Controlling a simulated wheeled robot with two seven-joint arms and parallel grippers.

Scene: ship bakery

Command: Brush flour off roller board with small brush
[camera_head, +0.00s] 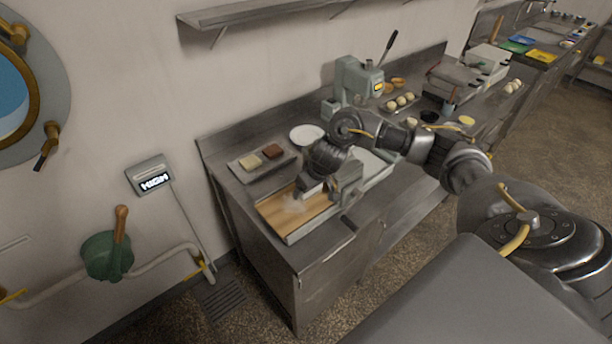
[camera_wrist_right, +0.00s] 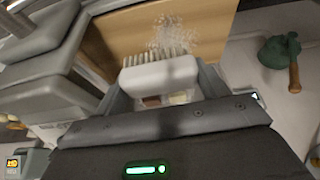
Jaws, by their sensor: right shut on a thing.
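The wooden roller board (camera_head: 316,207) lies in a metal frame on the steel counter. A patch of white flour (camera_head: 294,203) is on it; the flour (camera_wrist_right: 178,36) also shows in the right wrist view. My right gripper (camera_head: 314,186) is low over the board and shut on the small brush. In the right wrist view the white brush (camera_wrist_right: 158,75) sits between the fingers of my right gripper (camera_wrist_right: 160,92), its bristles pointing at the board (camera_wrist_right: 115,38) just short of or at the flour's edge. I cannot tell whether the bristles touch the board. My left gripper is not in view.
A tray (camera_head: 242,175) with a pale block and a brown block stands behind the board, with a white plate (camera_head: 307,135) beside it. A grey-green machine (camera_head: 357,80) stands at the back.

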